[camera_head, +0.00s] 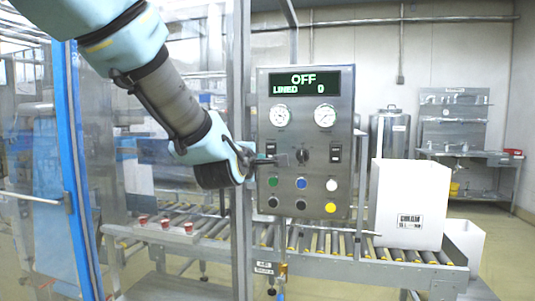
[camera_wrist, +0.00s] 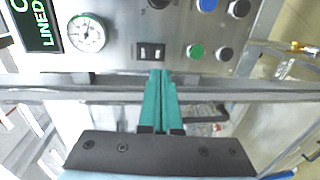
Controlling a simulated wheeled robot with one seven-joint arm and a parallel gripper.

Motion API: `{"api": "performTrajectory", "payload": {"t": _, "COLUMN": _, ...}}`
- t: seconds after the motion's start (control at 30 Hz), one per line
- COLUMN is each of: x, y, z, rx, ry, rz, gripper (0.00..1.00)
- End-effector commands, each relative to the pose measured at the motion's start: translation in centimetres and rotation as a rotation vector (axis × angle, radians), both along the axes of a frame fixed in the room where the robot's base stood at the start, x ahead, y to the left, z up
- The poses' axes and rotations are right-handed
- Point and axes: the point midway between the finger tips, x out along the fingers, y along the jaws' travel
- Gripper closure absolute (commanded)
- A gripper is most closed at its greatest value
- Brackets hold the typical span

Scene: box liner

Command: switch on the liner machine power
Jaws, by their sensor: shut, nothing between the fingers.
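The liner machine's control panel (camera_head: 345,190) stands upright in the middle of the head view. Its display (camera_head: 305,84) reads OFF and LINED 0. A left rocker switch (camera_head: 271,147) and a right rocker switch (camera_head: 335,153) flank a dark round knob (camera_head: 305,155). My gripper (camera_head: 284,160) is shut and empty, at the panel's left side by the left rocker switch. In the wrist view the teal fingers (camera_wrist: 160,73) point at the panel, with their tips just below the rocker switch (camera_wrist: 150,52). I cannot tell whether they touch the panel.
Two gauges (camera_head: 325,116) sit above the switches. Green (camera_head: 273,182), blue, white, yellow and black buttons lie below. A metal post (camera_head: 240,260) stands left of the panel. A white box (camera_head: 410,200) stands on the roller conveyor (camera_head: 330,268) at right.

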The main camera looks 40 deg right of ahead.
Motion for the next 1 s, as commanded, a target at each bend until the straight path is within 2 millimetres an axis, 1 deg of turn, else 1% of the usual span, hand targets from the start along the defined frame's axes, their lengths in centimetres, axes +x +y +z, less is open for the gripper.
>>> {"api": "performTrajectory", "payload": {"t": 0.03, "x": 0.6, "y": -0.9, "z": 0.1, "rx": 0.003, "ry": 0.002, "rz": 0.001, "gripper": 1.0}}
{"api": "performTrajectory", "payload": {"t": 0.2, "x": 2.1, "y": -3.4, "z": -0.3, "rx": 0.003, "ry": 0.001, "rz": -0.001, "gripper": 1.0}}
{"api": "performTrajectory", "payload": {"t": 0.4, "x": 3.5, "y": -5.6, "z": -0.5, "rx": 0.0, "ry": -0.001, "rz": -0.001, "gripper": 1.0}}
{"api": "performTrajectory", "payload": {"t": 0.6, "x": 4.2, "y": -6.6, "z": -0.9, "rx": 0.0, "ry": 0.0, "rz": 0.0, "gripper": 1.0}}
{"api": "performTrajectory", "payload": {"t": 1.0, "x": 4.3, "y": -6.7, "z": -1.1, "rx": -0.002, "ry": 0.0, "rz": 0.0, "gripper": 1.0}}
